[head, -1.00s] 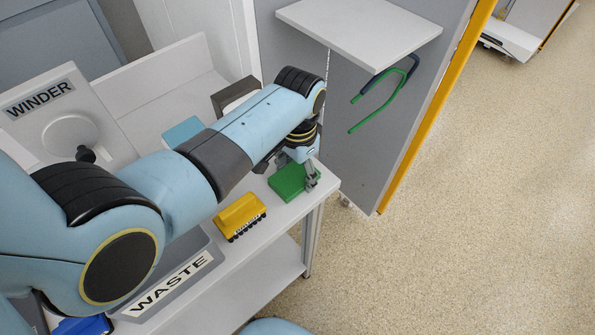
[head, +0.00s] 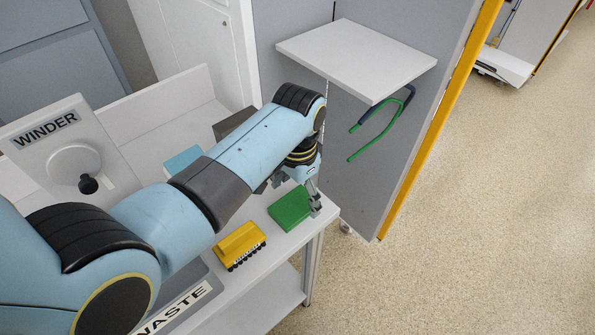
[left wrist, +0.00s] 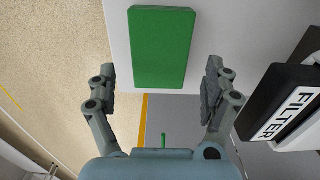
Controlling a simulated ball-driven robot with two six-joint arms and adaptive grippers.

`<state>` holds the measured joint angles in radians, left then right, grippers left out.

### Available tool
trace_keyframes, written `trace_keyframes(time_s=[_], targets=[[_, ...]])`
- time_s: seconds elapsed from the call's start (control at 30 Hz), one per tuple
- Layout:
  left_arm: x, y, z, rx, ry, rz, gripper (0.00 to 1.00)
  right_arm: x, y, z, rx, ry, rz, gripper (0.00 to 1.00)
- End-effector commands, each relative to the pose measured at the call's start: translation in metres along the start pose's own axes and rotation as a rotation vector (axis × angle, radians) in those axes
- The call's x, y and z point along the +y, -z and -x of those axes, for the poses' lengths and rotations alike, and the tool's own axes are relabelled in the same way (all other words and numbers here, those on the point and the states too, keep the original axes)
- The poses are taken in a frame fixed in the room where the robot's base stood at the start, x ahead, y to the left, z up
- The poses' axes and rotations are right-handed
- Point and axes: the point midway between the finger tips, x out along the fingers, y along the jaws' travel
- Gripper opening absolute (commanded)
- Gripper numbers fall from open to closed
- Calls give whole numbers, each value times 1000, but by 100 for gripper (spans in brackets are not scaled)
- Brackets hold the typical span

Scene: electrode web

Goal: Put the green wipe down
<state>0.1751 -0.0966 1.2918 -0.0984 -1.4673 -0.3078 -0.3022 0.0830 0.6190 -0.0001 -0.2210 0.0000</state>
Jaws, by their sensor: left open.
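The green wipe (head: 289,208) lies flat on the white table near its right corner. It shows as a green rectangle at the top of the left wrist view (left wrist: 162,47). My left gripper (head: 315,202) is at the wipe's right edge in the head view. In the left wrist view its two fingers (left wrist: 160,80) are spread wide, with a gap between each finger and the wipe, and nothing is held. My right gripper is not in view.
A yellow block-like item (head: 240,245) sits on the table left of the wipe. The WASTE bin (head: 185,305) and the WINDER unit (head: 75,160) stand further left. A shelf (head: 355,58) juts out above a green-and-dark hook (head: 385,125). A FILTER-labelled box (left wrist: 285,100) shows at right in the wrist view.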

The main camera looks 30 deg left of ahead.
Motion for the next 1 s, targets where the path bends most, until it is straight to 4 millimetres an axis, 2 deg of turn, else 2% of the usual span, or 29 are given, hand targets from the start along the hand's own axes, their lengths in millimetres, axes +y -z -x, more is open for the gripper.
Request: trace_keyframes(time_s=[0.03, 0.2, 0.4, 0.6, 1.0], targets=[[0, 2, 13, 6, 1, 0, 84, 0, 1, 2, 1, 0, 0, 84], [0, 1, 52, 4, 0, -1, 84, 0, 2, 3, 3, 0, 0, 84], [0, 1, 82, 2, 1, 0, 84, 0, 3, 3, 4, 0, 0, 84], [0, 0, 92, 1, 1, 0, 84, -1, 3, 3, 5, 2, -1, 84], [0, 0, 91, 0, 0, 0, 84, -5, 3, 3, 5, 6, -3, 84]])
